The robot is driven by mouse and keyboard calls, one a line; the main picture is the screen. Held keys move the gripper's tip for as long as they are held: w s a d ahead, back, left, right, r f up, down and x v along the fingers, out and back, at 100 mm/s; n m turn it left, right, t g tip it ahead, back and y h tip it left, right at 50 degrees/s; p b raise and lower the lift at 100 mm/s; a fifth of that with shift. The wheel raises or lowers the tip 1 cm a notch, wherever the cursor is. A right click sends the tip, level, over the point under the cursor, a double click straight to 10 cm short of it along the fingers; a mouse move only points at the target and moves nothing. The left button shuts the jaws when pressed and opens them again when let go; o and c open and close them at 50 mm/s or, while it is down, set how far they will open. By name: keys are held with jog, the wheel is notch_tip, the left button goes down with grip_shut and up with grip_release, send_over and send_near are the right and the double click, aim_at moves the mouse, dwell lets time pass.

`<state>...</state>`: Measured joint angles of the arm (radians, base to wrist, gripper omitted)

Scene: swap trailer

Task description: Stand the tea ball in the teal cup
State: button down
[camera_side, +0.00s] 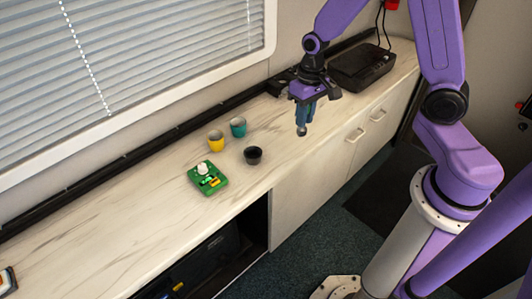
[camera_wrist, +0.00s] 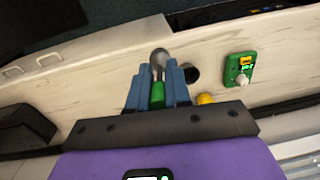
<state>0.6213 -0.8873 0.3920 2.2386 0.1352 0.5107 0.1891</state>
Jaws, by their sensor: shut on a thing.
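My gripper (camera_side: 305,114) is shut on the tea ball (camera_side: 302,131) and holds it in the air near the counter's front edge. The tea ball's grey round end hangs down below the blue fingers. In the wrist view the grey ball (camera_wrist: 160,57) and its green handle (camera_wrist: 157,94) show between the two fingers (camera_wrist: 158,84). The teal cup (camera_side: 238,127) stands upright on the counter, to the left of my gripper in the side view and apart from it. It appears hidden in the wrist view.
A yellow cup (camera_side: 215,142) and a black cup (camera_side: 253,155) stand near the teal cup. A green device (camera_side: 207,178) with a white knob lies in front of them. A black case (camera_side: 361,67) sits at the far right end.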

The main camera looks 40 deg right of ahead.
jog(key=shift+m+h, duration=0.4)
jog(key=shift+m, duration=0.3)
jog(key=shift+w+a+f, duration=1.1)
jog(key=shift+w+f, duration=1.25)
jog(key=shift+f, duration=0.35)
jog(key=shift+w+a+f, duration=1.05)
jog(key=shift+w+f, duration=1.3)
jog(key=shift+f, duration=0.35)
jog(key=shift+w+a+f, duration=1.1)
jog(key=shift+w+f, duration=1.25)
jog(key=shift+f, duration=0.35)
jog(key=c, duration=1.1)
grip_release()
jog(key=shift+f, duration=0.1)
jog(key=shift+o, duration=0.2)
